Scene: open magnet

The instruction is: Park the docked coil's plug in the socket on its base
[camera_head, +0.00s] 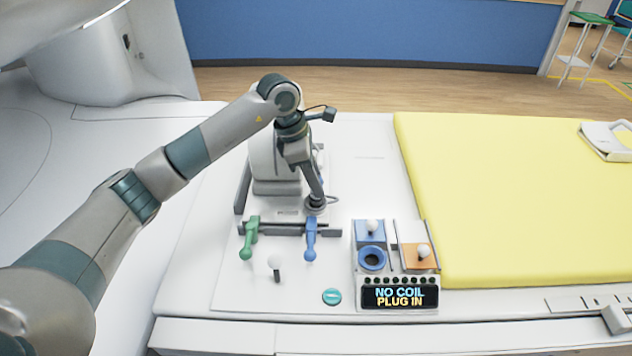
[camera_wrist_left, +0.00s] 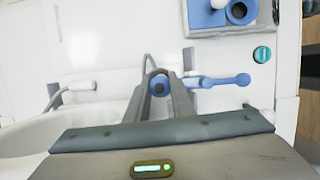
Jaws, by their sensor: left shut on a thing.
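The docked coil (camera_head: 275,165) is a white and grey upright unit on a grey base (camera_head: 280,228) on the white deck. My left gripper (camera_head: 315,197) points down beside the coil's right side and is shut on the plug (camera_head: 315,206), a grey round piece with a grey cable. In the left wrist view, the plug's dark and blue part (camera_wrist_left: 159,86) shows between the gripper's fingertips (camera_wrist_left: 160,92). I cannot tell whether the plug is seated in a socket; the base socket is hidden from view. My right gripper is out of view.
A green lever (camera_head: 250,238) and a blue lever (camera_head: 311,238) stand in front of the base. A teal button (camera_head: 331,297) and yellow pad (camera_head: 500,200) are nearby.

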